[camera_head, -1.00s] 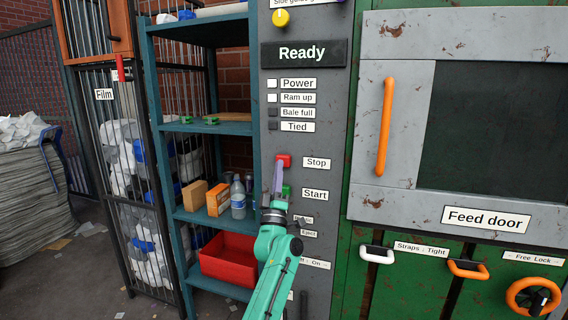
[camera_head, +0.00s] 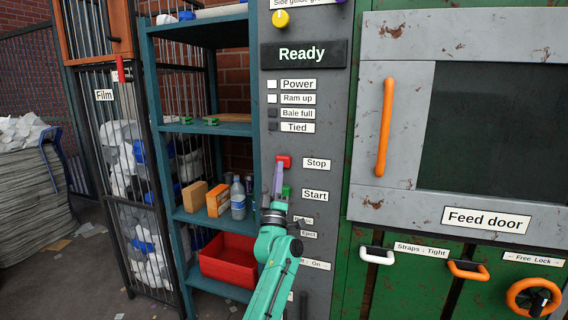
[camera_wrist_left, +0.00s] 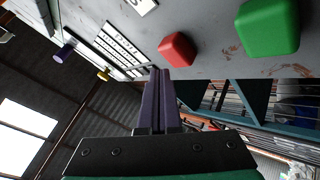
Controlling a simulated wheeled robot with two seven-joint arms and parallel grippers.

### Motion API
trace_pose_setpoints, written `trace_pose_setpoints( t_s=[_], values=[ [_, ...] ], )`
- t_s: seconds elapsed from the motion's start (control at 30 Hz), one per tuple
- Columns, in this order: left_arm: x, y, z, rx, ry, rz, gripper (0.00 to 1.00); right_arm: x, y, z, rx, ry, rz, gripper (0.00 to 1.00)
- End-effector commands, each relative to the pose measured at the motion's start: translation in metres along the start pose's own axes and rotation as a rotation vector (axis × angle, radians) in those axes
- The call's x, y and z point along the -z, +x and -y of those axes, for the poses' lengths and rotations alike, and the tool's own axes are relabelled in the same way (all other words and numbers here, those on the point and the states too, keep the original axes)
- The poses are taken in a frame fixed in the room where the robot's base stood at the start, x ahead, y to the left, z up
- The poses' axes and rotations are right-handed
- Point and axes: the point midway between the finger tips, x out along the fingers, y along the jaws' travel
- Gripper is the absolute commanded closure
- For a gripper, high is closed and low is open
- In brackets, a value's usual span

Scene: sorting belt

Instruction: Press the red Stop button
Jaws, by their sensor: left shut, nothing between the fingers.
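The red Stop button (camera_head: 284,161) sits on the grey control panel (camera_head: 340,150), left of the "Stop" label. It also shows in the left wrist view (camera_wrist_left: 178,50). My left gripper (camera_head: 279,168) is shut and empty, its purple fingertips just below the Stop button in the head view. In the left wrist view the closed fingertips (camera_wrist_left: 159,72) lie close to the button's lower left side. I cannot tell whether they touch it. The green Start button (camera_head: 286,190) is partly hidden behind my gripper; it shows whole in the left wrist view (camera_wrist_left: 268,27). My right gripper is not in view.
The display (camera_head: 303,53) above reads "Ready". A blue shelf (camera_head: 228,129) with boxes, bottles and a red bin (camera_head: 229,262) stands left of the panel. The feed door with an orange handle (camera_head: 385,127) is on the right.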

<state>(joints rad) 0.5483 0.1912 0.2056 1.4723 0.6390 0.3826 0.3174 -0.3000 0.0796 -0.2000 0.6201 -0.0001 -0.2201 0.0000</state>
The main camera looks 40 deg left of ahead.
Motion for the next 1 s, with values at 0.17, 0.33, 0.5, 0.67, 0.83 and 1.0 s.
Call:
trace_pose_setpoints(
  t_s=[0.17,0.33,0.5,0.67,0.83,1.0],
  values=[
    [0.0000,0.0000,0.0000,0.000,0.000,0.000,1.00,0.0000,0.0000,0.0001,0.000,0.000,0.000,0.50],
    [0.0000,0.0000,0.0000,0.000,0.000,0.000,1.00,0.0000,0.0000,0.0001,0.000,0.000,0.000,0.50],
    [-0.0002,0.0001,0.0003,0.000,0.000,0.000,1.00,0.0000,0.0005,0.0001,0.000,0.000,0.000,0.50],
    [-0.0037,0.0032,0.0042,-0.001,0.000,-0.001,1.00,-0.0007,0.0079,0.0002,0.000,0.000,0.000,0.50],
    [-0.0047,0.0064,0.0046,0.000,0.000,0.000,1.00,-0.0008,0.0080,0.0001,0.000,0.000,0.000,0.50],
    [-0.0046,0.0064,0.0046,0.000,0.000,0.000,1.00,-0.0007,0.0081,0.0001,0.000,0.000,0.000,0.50]
  ],
)
